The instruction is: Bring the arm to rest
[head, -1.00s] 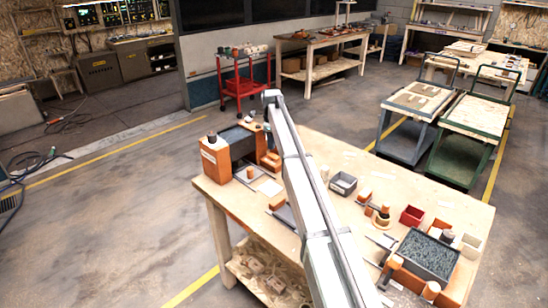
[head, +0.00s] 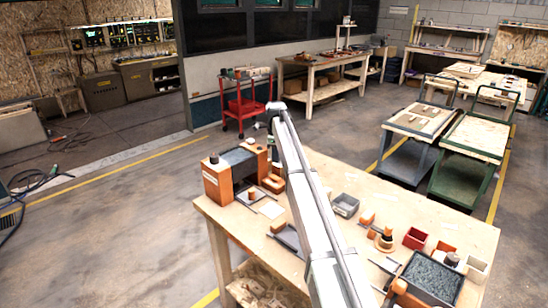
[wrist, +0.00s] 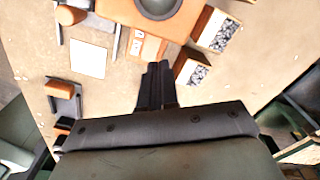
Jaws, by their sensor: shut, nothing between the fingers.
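My gripper (wrist: 158,72) shows in the wrist view with its two dark fingers together and nothing between them. It is above the wooden table, and the tabletop beneath the fingertips shows small orange and white pieces (wrist: 148,45). In the head view my arm reaches across the wooden table (head: 330,180) from the front. The arm hides part of the tabletop, and the fingertips cannot be made out there.
An orange block structure with a dark top (head: 235,165) stands at the table's left end. A grey bin (head: 345,205), a red bin (head: 415,238) and a gravel-filled tray (head: 432,277) stand to the right. Two carts are beyond the table.

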